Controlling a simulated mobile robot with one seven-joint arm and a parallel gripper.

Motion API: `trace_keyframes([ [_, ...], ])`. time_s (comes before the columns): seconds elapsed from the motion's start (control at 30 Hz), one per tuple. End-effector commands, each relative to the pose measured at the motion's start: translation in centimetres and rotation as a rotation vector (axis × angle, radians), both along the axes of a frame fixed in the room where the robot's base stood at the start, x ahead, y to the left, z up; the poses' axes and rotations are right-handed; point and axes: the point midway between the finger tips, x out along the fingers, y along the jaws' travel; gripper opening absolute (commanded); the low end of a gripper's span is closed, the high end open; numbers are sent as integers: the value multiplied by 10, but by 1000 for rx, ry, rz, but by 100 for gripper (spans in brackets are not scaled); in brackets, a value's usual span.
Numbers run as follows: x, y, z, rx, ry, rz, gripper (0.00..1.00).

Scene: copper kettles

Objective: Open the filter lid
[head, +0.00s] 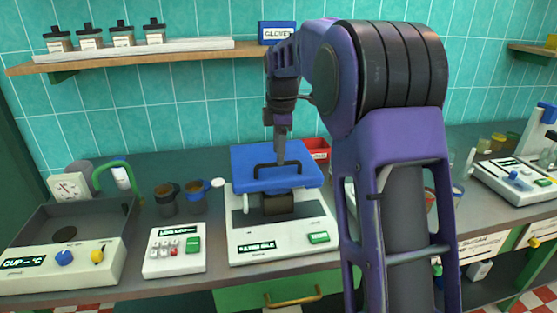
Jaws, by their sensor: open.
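The blue filter lid (243,163) lies on top of a white machine (245,222) in the middle of the counter. A black bar handle (258,172) stands on the lid. My gripper (281,158) points down at the handle from above, with its fingertips at or just behind the bar. The jaws are open, but the gap between them is too small to see here. I cannot tell whether the fingers touch the handle. A dark brown block (279,204) shows beneath the lid's front edge.
A white keypad box (175,262), two dark cups and a sink unit (62,262) stand to the left. A red bin (317,148) is behind the lid. A shelf (140,54) with several jars hangs above.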

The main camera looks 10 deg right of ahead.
Motion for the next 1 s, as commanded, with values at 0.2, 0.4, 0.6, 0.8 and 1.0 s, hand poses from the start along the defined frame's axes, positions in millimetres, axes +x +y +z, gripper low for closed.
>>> trace_keyframes([
  [0.2, 4, 0, -23, -1, 1, 0, 47],
  [0.4, 6, 0, -27, -1, -1, -1, 47],
  [0.6, 5, 0, -27, -1, -1, 0, 38],
  [0.8, 5, 0, -27, -1, -1, 0, 2],
  [1.0, 5, 0, -26, -1, -1, 0, 0],
])
